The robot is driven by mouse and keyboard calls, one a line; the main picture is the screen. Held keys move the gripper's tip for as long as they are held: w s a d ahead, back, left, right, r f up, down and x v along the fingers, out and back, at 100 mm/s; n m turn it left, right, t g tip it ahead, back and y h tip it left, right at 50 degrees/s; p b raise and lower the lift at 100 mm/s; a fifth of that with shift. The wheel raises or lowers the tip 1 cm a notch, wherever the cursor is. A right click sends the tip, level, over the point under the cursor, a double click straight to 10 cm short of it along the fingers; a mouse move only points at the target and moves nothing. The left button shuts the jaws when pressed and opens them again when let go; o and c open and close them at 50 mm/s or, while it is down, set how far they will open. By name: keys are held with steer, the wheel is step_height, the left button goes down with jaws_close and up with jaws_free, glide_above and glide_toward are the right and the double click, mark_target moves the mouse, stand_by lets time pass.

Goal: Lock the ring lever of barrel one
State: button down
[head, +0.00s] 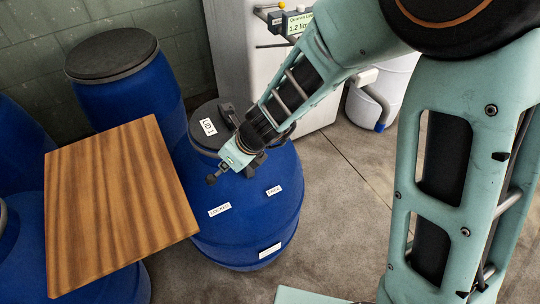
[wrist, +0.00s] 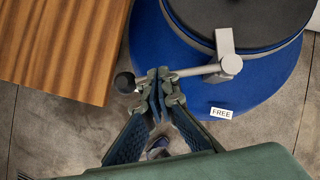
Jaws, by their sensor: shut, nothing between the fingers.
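The blue barrel (head: 243,225) has a dark lid with a "LOT" label (head: 208,127); its number is hard to read. Its side bears a "LOCKED" label (head: 219,210) at left and a "FREE" label (head: 274,190) at right. The ring lever is a grey rod (wrist: 197,71) running left from a grey pivot block (wrist: 226,50) to a black knob (wrist: 125,82). In the wrist view the lever points left, away from the "FREE" label. My gripper (wrist: 158,82) is shut and empty, its fingertips overlapping the rod near the knob; I cannot tell if they touch it.
A wooden board (head: 118,200) lies left of the barrel, close to the knob. Another blue barrel (head: 130,95) stands behind it. A light cabinet (head: 238,60) and a white drum (head: 385,95) stand at the back. Open concrete floor (head: 340,210) lies to the right.

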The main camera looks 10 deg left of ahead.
steer(key=shift+w+a, duration=0.2)
steer(key=shift+a, duration=0.45)
steer(key=shift+p, duration=0.3)
steer(key=shift+r, duration=0.1)
